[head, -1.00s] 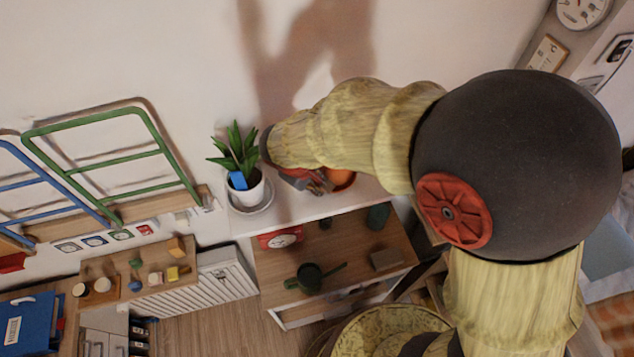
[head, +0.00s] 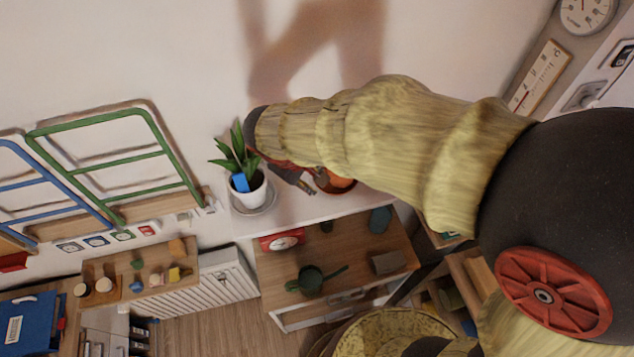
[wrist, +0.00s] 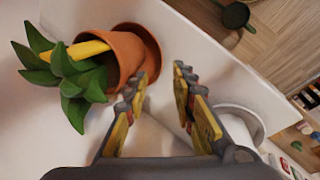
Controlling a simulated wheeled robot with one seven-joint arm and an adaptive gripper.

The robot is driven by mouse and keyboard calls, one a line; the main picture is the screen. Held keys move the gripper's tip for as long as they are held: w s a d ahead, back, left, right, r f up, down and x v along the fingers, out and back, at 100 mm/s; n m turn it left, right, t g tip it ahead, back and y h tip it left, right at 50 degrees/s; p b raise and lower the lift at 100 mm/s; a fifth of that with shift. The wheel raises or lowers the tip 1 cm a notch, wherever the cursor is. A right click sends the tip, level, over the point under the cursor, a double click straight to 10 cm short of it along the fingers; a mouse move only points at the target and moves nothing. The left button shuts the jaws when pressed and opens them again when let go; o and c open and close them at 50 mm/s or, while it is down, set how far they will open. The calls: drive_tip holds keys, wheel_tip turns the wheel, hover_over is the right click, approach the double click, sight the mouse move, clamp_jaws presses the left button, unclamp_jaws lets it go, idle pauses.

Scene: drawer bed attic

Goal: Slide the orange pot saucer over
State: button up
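The orange saucer (wrist: 152,45) shows in the wrist view as a curved rim at the base of an orange pot (wrist: 124,58). The pot holds a green plant and a yellow tag; whether it stands fully inside the saucer I cannot tell. In the head view, part of the saucer (head: 335,183) shows on the white shelf below my arm. My gripper (wrist: 162,82) is open, with nothing between its fingers. Its left finger is close to the saucer's near rim; contact is unclear. In the head view, the gripper (head: 303,184) is left of the saucer, partly hidden by my arm.
A white pot (head: 250,188) with a plant and blue tag stands on a grey saucer (head: 267,206), left of my gripper. The white shelf (head: 310,209) has a front edge above a wooden surface (head: 345,248) with a red clock (head: 283,240) and a green pan (head: 311,278).

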drive_tip(key=shift+v, duration=2.35)
drive_tip(key=shift+a, duration=0.1)
